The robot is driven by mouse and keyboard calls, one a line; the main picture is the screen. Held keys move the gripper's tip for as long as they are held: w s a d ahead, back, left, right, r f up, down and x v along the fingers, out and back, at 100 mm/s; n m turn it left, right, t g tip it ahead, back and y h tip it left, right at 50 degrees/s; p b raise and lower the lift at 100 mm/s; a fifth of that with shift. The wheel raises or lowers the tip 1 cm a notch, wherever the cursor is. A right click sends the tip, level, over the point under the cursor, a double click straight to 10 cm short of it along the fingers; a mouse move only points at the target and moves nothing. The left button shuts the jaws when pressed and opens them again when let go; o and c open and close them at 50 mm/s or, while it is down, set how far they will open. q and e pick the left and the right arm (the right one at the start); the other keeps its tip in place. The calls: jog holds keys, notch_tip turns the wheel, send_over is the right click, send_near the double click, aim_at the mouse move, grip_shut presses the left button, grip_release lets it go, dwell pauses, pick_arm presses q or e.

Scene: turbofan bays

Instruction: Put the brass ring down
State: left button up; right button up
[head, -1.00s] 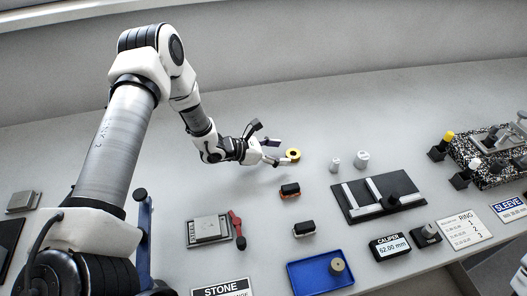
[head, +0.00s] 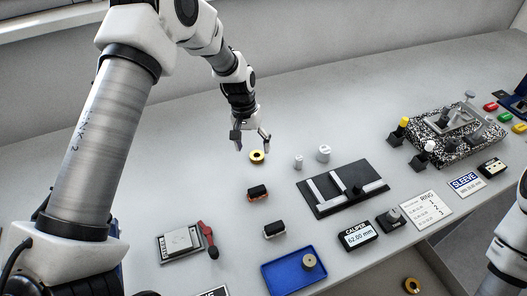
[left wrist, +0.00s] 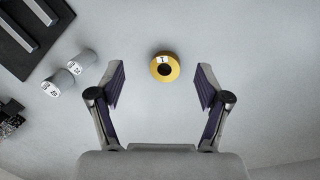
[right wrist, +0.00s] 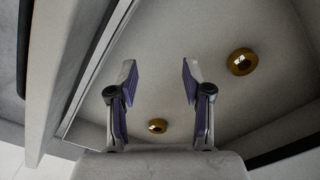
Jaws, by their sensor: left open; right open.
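A brass ring (head: 257,157) with a dark centre and a small white label lies flat on the grey bench. It also shows in the left wrist view (left wrist: 165,67), just ahead of the fingertips and roughly centred between them. My left gripper (head: 252,143) is open and empty, pointing down behind the ring, apart from it. My right gripper (right wrist: 160,82) is open and empty; it shows only in its own wrist view. That view shows two more brass rings, one at upper right (right wrist: 242,62) and one lower down (right wrist: 157,125), in a drawer-like tray.
Two grey cylinders (head: 323,152) stand right of the ring, behind a black fixture plate (head: 343,188). A blue tray (head: 283,275) is at the front edge. An open drawer (head: 436,262) holds a ring. The back bench is clear.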

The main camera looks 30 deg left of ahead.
aim_at(257, 155)
pick_arm(q)
jog(key=shift+w+r+m+y, duration=0.3)
jog(key=shift+w+m+y, duration=0.1)
jog(key=shift+w+m, duration=0.1)
jog(key=shift+w+r+m+y, duration=0.3)
jog(key=shift+w+m+y, duration=0.1)
jog(key=shift+w+m, duration=0.1)
jog(key=shift+w+a+m, duration=0.15)
jog(key=shift+w+m, duration=0.1)
jog(key=shift+m, duration=0.05)
jog(key=f+p, duration=0.1)
jog(key=f, duration=0.1)
jog(key=f+p, duration=0.1)
jog(key=f, duration=0.2)
jog(key=f+p, duration=0.1)
jog(key=f, duration=0.1)
jog(key=shift+w+f, duration=0.15)
jog(key=shift+w, duration=0.1)
jog(key=shift+f, duration=0.15)
grip_shut()
